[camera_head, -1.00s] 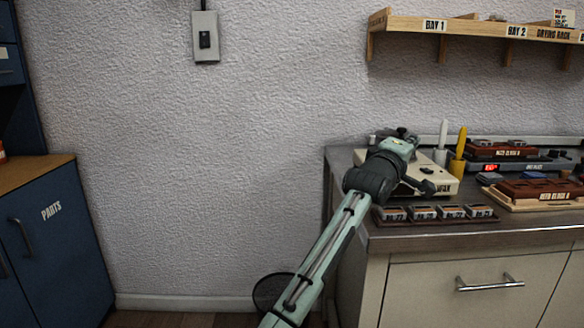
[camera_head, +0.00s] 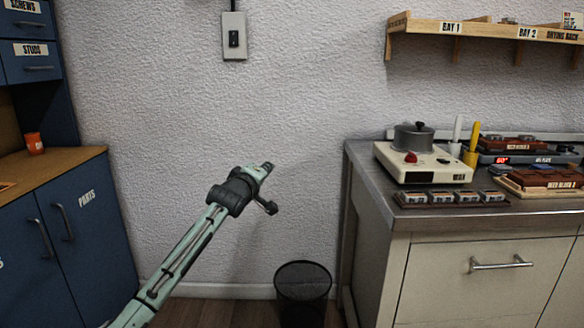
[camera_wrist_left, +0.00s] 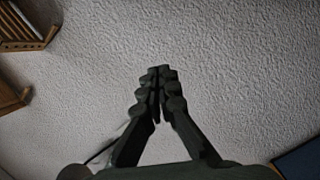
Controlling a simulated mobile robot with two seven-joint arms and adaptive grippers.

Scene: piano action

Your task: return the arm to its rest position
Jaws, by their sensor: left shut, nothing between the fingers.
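My left arm (camera_head: 192,243) comes in from the lower left in the head view, pale green with a dark wrist. Its left gripper (camera_head: 269,166) is in the open space in front of the white wall, left of the counter and apart from everything. In the left wrist view the dark fingers of the left gripper (camera_wrist_left: 158,76) are together, with nothing between them. My right gripper does not show.
A steel counter (camera_head: 372,180) stands at the right with a hot plate (camera_head: 432,165) and pot (camera_head: 413,137). A black mesh bin (camera_head: 303,290) stands on the floor beside it. A blue parts cabinet (camera_head: 75,215) with an orange cup (camera_head: 34,143) is at the left. A shelf (camera_head: 480,32) hangs above.

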